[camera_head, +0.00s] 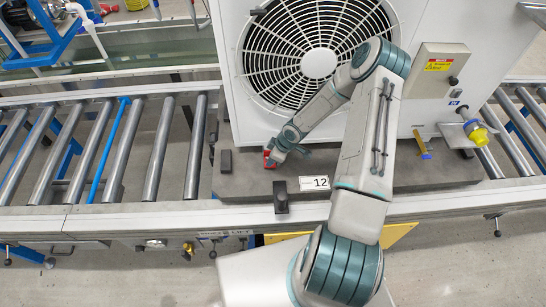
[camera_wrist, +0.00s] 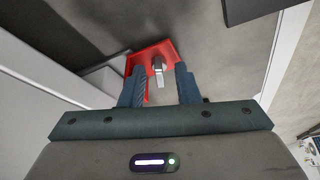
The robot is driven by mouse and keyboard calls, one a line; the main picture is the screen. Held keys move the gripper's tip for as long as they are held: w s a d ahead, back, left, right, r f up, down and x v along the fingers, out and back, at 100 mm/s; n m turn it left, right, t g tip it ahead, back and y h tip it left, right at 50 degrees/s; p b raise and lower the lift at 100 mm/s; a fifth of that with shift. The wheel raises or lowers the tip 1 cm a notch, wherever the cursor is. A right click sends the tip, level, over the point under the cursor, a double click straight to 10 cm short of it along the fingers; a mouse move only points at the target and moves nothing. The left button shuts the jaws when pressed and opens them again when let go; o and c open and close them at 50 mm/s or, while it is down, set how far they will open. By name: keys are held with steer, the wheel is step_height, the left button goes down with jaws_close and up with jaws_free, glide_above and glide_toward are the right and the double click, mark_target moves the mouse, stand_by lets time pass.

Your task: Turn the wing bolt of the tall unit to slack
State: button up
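The tall white unit (camera_head: 222,60) with a large round fan grille stands on a dark slab. At its lower front left is a small red part (camera_head: 268,159), partly hidden by my gripper (camera_head: 279,151). In the wrist view this is a red plate (camera_wrist: 168,51) with a small grey metal bolt (camera_wrist: 158,66) standing out from it; I take this to be the wing bolt. My gripper (camera_wrist: 160,92) is open, with the bolt between and a little beyond its two blue fingers. I see no finger touching the bolt. Its exact turn is hard to tell.
A label "12" (camera_head: 314,183) and a dark block (camera_head: 281,196) are at the slab's front edge. To the right are a yellow-handled part (camera_head: 422,145), a control box (camera_head: 436,70) and a yellow-capped pipe fitting (camera_head: 475,132). Roller conveyors (camera_head: 160,150) run to both sides.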

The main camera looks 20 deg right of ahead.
steer(key=v, duration=1.4)
steer(key=shift+f, duration=0.1)
